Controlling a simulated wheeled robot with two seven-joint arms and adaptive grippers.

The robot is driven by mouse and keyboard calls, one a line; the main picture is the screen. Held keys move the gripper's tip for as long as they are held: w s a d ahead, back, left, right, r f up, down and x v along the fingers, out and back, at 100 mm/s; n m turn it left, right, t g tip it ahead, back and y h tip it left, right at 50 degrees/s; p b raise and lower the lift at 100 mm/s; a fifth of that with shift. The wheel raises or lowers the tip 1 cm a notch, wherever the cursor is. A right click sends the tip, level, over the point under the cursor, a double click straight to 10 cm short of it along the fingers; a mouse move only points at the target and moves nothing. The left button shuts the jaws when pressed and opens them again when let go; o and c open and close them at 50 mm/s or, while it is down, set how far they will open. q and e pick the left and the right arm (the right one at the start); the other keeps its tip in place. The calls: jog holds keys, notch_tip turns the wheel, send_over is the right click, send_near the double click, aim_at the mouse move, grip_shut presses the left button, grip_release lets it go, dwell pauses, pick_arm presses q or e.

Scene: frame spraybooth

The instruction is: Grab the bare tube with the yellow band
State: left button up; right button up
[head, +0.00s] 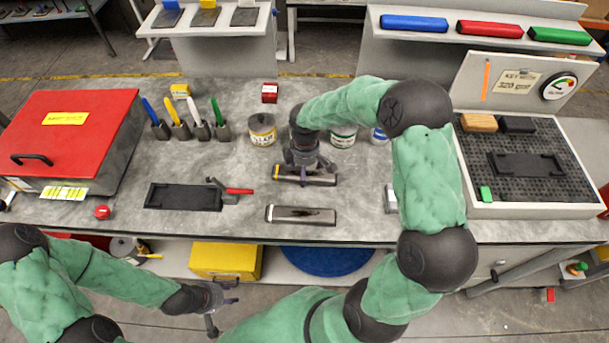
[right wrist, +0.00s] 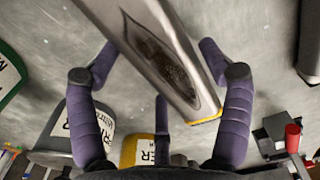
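The bare tube with the yellow band (head: 318,179) is a grey metal bar lying on the bench, its yellow band at the left end in the head view. My right gripper (head: 305,173) is right above it and hides part of it. In the right wrist view the tube (right wrist: 165,50) passes between the spread purple fingers of the right gripper (right wrist: 158,68), with gaps beside it; its yellow band (right wrist: 207,117) shows near the palm. A second bare grey tube (head: 290,214) lies nearer the front edge. My left gripper (head: 220,308) is open and empty in front of the bench.
A yellow-labelled tin (head: 262,130) stands behind left, with more tins behind my right arm. A red-handled tool (head: 235,190) and a black tray (head: 183,197) lie left. A red-lidded box (head: 75,125) is far left. A perforated panel booth (head: 540,190) is right.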

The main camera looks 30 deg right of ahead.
jog(key=c, duration=0.6)
jog(key=shift+c, duration=0.2)
jog(key=shift+r, duration=0.15)
